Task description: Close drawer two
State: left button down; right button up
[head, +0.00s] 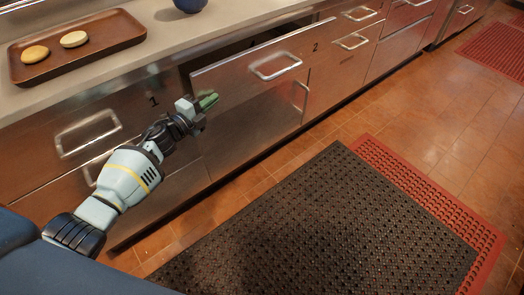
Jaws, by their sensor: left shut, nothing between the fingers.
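Drawer two (240,75) is a steel drawer front with a bar handle (276,66), and a "2" is marked at its upper right. It stands pulled out from the cabinet, with a dark gap behind its top edge. My left gripper (208,101) is shut and empty, with green fingertips, in front of the drawer's lower left part. I cannot tell whether the fingertips touch the drawer front. My right gripper is not in view.
Drawer one (150,101) is flush on the left. The counter above holds a brown tray (108,37) with two buns and a blue bowl (190,4). Black (330,225) and red (440,190) mats lie on the tiled floor, which is otherwise clear.

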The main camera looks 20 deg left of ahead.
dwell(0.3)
pick_arm(q)
jog(key=p+v, duration=0.1)
jog(key=v, duration=0.7)
jog(key=shift+d, duration=0.1)
